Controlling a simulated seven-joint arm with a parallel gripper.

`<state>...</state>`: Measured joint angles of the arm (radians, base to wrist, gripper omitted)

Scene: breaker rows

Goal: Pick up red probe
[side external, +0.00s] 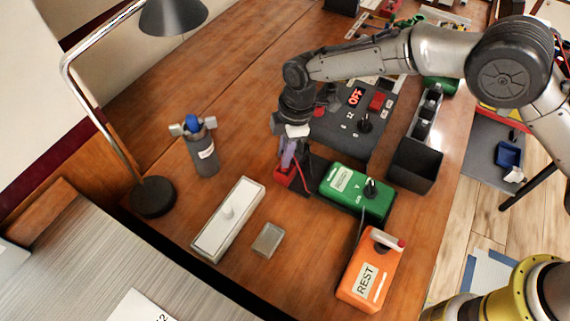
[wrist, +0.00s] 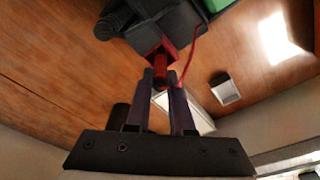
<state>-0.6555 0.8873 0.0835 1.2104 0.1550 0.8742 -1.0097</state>
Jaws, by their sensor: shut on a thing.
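The red probe (wrist: 160,72) shows in the wrist view as a short red cylinder between my fingertips. A thin red lead (wrist: 192,52) curves away from it. My gripper (wrist: 161,88) is shut on the probe. In the side external view my gripper (side external: 288,160) points down at a small red block (side external: 284,177), left of the green meter (side external: 357,193). The fingers hide most of the probe there. I cannot tell whether the probe is still seated in the red block or clear of it.
A dark panel with an OFF display (side external: 350,115) lies behind my gripper. A long pale box (side external: 228,218), a small grey block (side external: 268,240), a grey bottle (side external: 203,155) and a lamp (side external: 153,197) stand left.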

